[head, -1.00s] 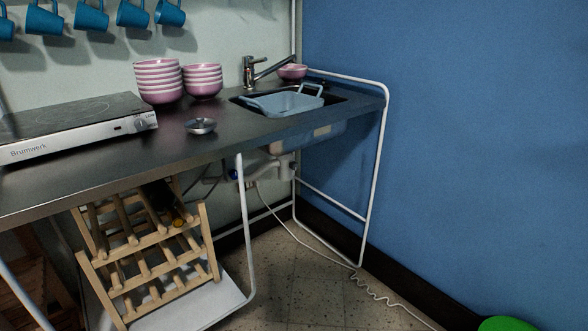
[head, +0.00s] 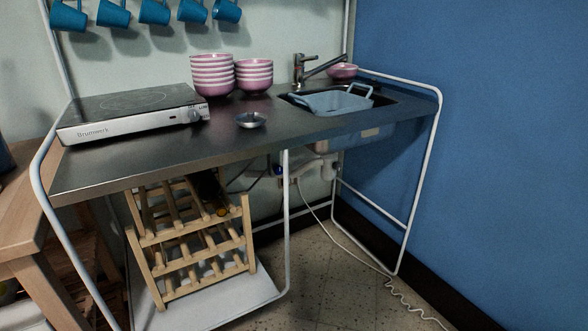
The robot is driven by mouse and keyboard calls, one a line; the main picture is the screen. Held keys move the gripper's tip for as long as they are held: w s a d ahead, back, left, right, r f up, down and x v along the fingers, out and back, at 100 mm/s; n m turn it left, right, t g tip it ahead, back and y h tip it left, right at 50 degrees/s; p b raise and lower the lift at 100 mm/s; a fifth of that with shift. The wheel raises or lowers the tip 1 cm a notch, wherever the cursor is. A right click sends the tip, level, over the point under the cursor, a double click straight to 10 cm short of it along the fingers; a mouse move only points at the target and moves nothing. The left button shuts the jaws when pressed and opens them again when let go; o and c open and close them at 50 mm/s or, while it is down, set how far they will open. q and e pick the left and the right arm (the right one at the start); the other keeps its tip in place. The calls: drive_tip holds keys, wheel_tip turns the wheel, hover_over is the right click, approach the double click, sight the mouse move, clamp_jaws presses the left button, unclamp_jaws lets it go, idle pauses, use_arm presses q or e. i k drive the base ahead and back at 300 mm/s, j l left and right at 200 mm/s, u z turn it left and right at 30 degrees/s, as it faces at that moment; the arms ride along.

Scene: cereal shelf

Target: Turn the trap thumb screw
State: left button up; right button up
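The white drain trap (head: 318,170) hangs under the sink basin, behind the white frame of the counter. A small dark blue part (head: 278,170) shows at the left end of the white pipework; I cannot tell whether it is the thumb screw. The sink (head: 395,97) is set into the right end of the dark counter, with a blue-grey tub (head: 335,101) in it. Neither of my grippers is in view.
A wooden wine rack (head: 190,240) with a bottle stands on the low white shelf (head: 215,305) below the counter. A white frame leg (head: 287,220) rises left of the trap. A cable (head: 345,246) trails to the floor. Bowls and a hotplate (head: 130,110) stand on the counter.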

sight(337, 165)
drive_tip(key=u, duration=0.3)
drive_tip(key=i+l+u, duration=0.1)
drive_tip(key=l+u, duration=0.6)
drive_tip(key=u, duration=0.15)
drive_tip(key=l+u, duration=0.25)
drive_tip(key=l, duration=1.65)
drive_tip(key=k+u, duration=0.05)
